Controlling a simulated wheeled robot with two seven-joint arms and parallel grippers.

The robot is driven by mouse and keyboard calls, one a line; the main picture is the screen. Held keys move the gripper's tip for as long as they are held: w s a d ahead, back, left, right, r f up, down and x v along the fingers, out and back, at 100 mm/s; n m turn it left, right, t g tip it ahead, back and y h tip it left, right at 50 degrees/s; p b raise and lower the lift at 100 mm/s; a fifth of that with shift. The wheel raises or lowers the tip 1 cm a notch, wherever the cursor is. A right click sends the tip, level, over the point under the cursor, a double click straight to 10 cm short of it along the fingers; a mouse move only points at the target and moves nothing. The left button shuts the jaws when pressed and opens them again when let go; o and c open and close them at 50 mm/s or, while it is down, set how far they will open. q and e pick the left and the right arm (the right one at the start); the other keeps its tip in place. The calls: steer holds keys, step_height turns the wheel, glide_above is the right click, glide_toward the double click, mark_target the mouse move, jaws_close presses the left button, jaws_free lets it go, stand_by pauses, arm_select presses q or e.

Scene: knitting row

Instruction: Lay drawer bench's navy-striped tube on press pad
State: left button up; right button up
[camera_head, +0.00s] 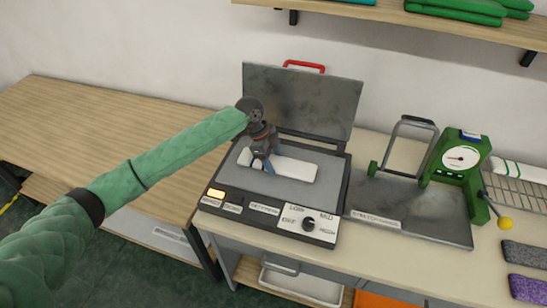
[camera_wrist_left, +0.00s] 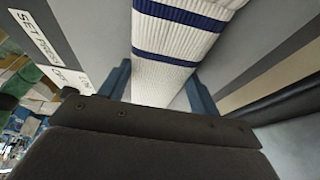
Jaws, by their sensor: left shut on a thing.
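My left gripper (camera_head: 264,164) reaches in from the left over the open press. It is shut on the navy-striped tube (camera_head: 300,170), a white ribbed knit piece that lies along the grey press pad (camera_head: 238,178) or just above it; I cannot tell if it touches. In the left wrist view the tube (camera_wrist_left: 180,55) shows two navy stripes and passes between the blue fingers (camera_wrist_left: 160,90). The press lid (camera_head: 305,98) stands raised behind the pad, with a red handle on top. My right gripper is not in view.
The press's front panel (camera_head: 265,212) has a dial and a lit yellow button. A green gauge device (camera_head: 460,165) with a metal plate stands to the right. A bare wooden bench (camera_head: 100,130) is at the left. A shelf (camera_head: 400,15) hangs above.

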arm_select(q)
steer(key=o, duration=0.9)
steer(key=shift+f, duration=0.1)
steer(key=shift+o, duration=0.2)
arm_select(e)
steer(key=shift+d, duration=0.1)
arm_select(q)
steer(key=shift+a+r, duration=0.1)
steer(key=shift+r, duration=0.2)
steer(key=b+v, duration=0.3)
steer(key=v, duration=0.8)
steer(key=shift+r+b, duration=0.35)
steer(key=shift+b, duration=0.05)
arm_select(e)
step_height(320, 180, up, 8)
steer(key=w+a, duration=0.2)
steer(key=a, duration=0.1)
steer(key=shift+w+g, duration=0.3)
